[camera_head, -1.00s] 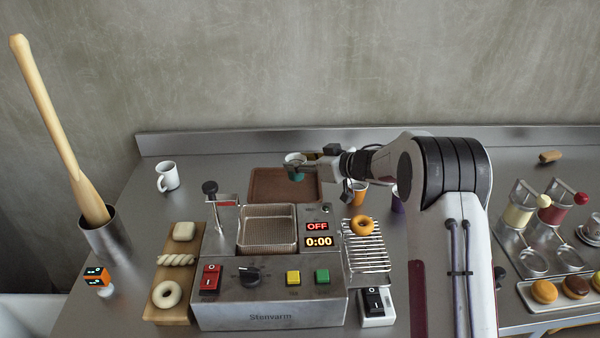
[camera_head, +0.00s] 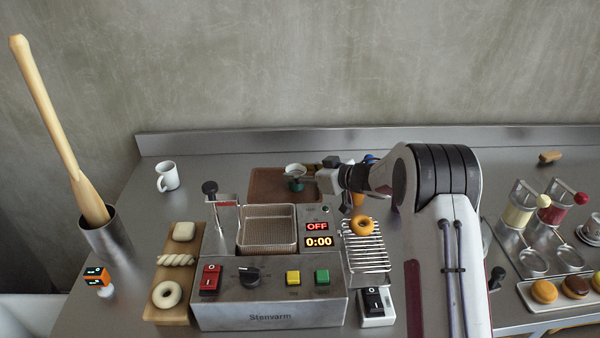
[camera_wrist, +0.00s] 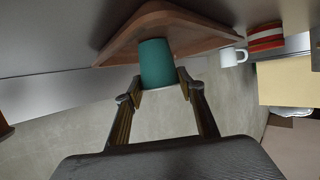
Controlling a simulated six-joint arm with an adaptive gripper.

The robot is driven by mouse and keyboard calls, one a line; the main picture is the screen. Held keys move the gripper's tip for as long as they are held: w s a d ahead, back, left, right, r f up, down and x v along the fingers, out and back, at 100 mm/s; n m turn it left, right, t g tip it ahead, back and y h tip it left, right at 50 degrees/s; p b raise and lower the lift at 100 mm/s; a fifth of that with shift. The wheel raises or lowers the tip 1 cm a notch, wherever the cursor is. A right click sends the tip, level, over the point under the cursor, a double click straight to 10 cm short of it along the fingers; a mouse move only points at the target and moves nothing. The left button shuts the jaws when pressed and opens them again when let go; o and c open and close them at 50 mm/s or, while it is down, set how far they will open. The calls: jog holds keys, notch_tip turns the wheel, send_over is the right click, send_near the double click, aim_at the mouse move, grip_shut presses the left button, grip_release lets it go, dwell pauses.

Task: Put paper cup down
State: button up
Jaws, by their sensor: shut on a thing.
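The paper cup (camera_head: 294,170) is green with a white inside. It shows upright in the head view, over or on the brown tray (camera_head: 262,184) behind the fryer. My gripper (camera_head: 300,183) is shut on the cup's side, coming from the right. In the wrist view the green cup (camera_wrist: 157,62) sits between my fingertips (camera_wrist: 160,88), in front of the tray (camera_wrist: 190,28). I cannot tell whether its base touches the tray.
The fryer (camera_head: 270,289) with its empty basket (camera_head: 267,230) stands in front of the tray. A white mug (camera_head: 167,177) stands to the left. An orange cup (camera_head: 358,199) is partly hidden by my arm. The counter between mug and tray is clear.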

jog(key=shift+f, duration=0.15)
jog(key=o, duration=0.8)
jog(key=shift+r, duration=0.2)
jog(key=shift+v, duration=0.95)
jog(key=shift+s+d+r, duration=0.1)
jog(key=shift+s+r, duration=0.05)
jog(key=shift+r, duration=1.1)
jog(key=shift+s+d+r, duration=0.1)
jog(key=shift+r, duration=1.15)
jog(key=shift+s+d+r, duration=0.15)
jog(key=shift+r, duration=1.1)
